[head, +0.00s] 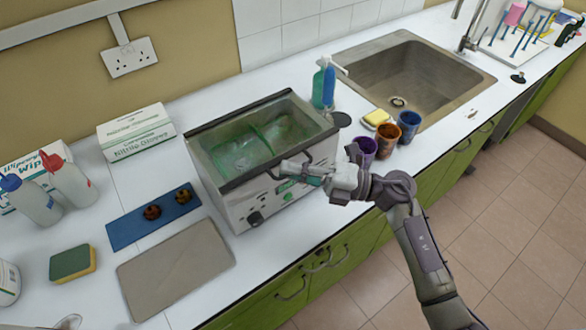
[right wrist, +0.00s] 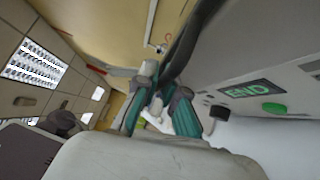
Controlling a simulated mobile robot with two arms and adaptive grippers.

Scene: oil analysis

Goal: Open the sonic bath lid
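The sonic bath (head: 248,214) is a pale box on the counter with a knob and a green-lit display on its front. Its dark-framed top (head: 232,122) lies level over the tank and looks see-through, with green showing inside; it does not stand raised. A dark handle (head: 273,174) sticks out at the front edge. My right gripper (head: 284,168) is at the front edge beside this handle. In the right wrist view its teal fingers (right wrist: 160,98) are partly apart, close to a dark bar. I cannot tell whether they touch it. My left gripper is out of view.
Purple, orange and blue cups (head: 384,139) stand right of the bath, near a sink (head: 420,78). Bottles (head: 323,84) stand behind its right corner. A blue mat (head: 148,222) and a grey board (head: 172,268) lie to the left.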

